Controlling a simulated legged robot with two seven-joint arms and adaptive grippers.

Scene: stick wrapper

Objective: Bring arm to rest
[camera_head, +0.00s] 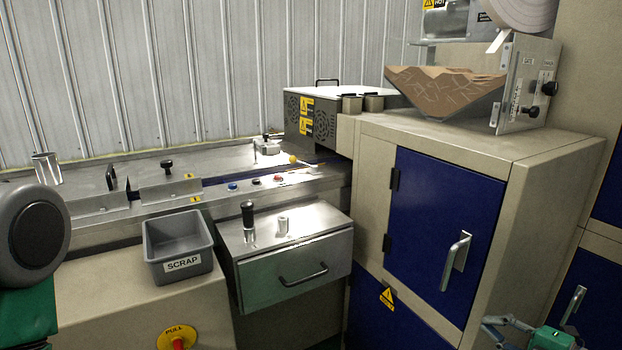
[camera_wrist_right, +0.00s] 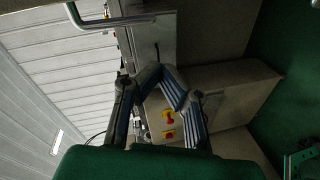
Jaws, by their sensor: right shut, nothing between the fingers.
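My right gripper (camera_head: 497,328) is low at the bottom right of the head view, in front of the blue-doored cabinet. Its fingers are shut with nothing between them. In the right wrist view the same gripper (camera_wrist_right: 160,73) shows its two jointed fingers, with the machine behind them. It appears clear of the cabinet and holds no object. Part of my own arm, grey and green, shows at the left edge of the head view. My left gripper does not show.
The cabinet (camera_head: 445,235) has a protruding door handle (camera_head: 456,262). A grey scrap bin (camera_head: 180,245) stands at left beside a metal drawer (camera_head: 297,272). A red pull knob (camera_head: 178,342) is at the bottom. A hopper (camera_head: 445,92) of brown sticks sits atop the cabinet.

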